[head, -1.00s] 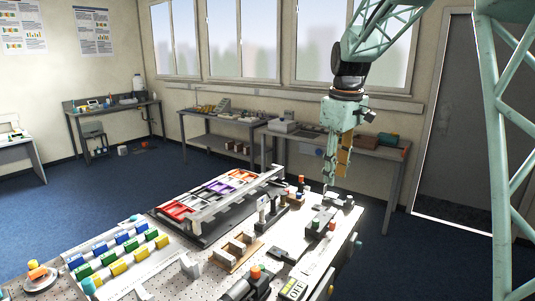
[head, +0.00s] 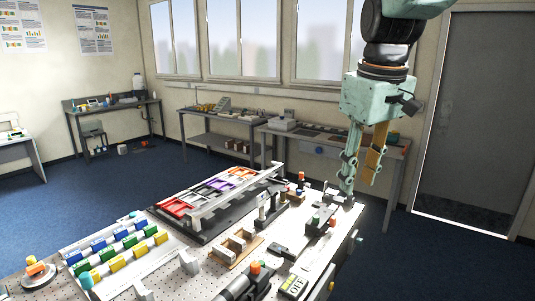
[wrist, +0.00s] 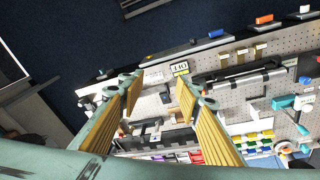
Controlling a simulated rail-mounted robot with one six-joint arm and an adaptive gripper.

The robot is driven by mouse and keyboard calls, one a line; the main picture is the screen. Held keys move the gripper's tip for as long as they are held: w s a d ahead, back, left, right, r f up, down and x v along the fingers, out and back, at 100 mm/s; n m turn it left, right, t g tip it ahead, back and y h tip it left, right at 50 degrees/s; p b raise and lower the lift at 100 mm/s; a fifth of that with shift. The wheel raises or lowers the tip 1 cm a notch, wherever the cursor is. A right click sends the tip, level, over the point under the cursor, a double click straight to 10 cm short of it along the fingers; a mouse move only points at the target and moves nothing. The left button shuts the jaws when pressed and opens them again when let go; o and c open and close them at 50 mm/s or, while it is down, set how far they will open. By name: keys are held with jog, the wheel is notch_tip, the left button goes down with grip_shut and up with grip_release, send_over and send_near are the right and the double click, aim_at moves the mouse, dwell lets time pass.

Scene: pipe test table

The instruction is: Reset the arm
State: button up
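My gripper (head: 357,186) hangs fingers down over the far right corner of the test table (head: 215,272). In the head view its two fingers are apart, with orange-yellow pads showing on one. In the wrist view my gripper (wrist: 158,88) is open, with both ribbed yellow pads spread. Nothing is held between them; only the table and its parts show beyond the gap. I cannot tell the exact height of the fingertips above the table.
A bench (head: 345,148) is behind; blue floor (head: 420,260) is clear at right.

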jog(key=s+f+m+b, duration=0.1)
jog(key=s+f, duration=0.3)
jog(key=s, duration=1.2)
jog(key=s+f+m+t+b, duration=0.1)
jog(key=s+f+m, duration=0.3)
jog(key=s, duration=1.2)
jog(key=shift+s+f+m+t+b, duration=0.2)
jog(key=shift+m+t+b, duration=0.1)
jog(key=shift+b, duration=0.35)
